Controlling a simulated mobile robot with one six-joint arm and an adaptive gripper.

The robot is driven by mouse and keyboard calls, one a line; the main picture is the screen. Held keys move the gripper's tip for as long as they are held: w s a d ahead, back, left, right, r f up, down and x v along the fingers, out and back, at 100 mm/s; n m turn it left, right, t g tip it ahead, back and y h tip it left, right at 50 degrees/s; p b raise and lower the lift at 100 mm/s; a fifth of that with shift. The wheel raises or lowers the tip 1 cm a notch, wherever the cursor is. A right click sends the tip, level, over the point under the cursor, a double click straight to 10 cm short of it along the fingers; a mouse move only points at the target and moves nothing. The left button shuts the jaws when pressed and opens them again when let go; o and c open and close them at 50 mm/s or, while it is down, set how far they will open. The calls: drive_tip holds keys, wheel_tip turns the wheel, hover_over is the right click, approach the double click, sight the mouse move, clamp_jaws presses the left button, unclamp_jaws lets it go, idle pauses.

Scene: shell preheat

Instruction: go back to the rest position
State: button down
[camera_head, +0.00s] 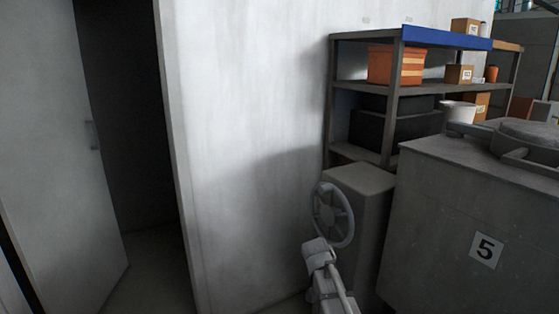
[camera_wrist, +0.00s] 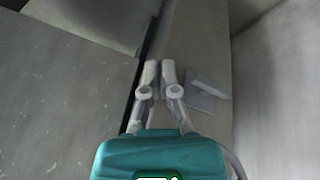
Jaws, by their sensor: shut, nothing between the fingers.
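My gripper (camera_wrist: 160,66) shows in the wrist view, with its two grey fingers close together and nothing between them. Its teal body fills the bottom of that view. The fingers point over a narrow grey strip between a broad grey surface on the left and a pale one on the right, touching nothing that I can make out. In the head view I cannot pick out the gripper's fingers.
A spoked handwheel (camera_head: 333,214) sits on a grey cabinet (camera_head: 372,185). A large grey block (camera_head: 450,230) marked 5 stands at right, before a shelf (camera_head: 365,84) with boxes. A door (camera_head: 60,150) stands open at left. A flat grey plate (camera_wrist: 201,101) lies below the gripper.

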drive_tip(key=s+f+n+g+y, duration=0.15)
drive_tip(key=s+n+y, duration=0.35)
drive_tip(key=s, duration=1.3)
wheel_tip(320, 180, up, 17)
drive_tip(key=n+h+p, duration=0.1)
drive_tip(key=p, duration=1.6)
drive_tip(key=shift+w+d+r, duration=0.2)
drive_tip(key=shift+w, duration=0.2)
drive_tip(key=shift+g, duration=0.25)
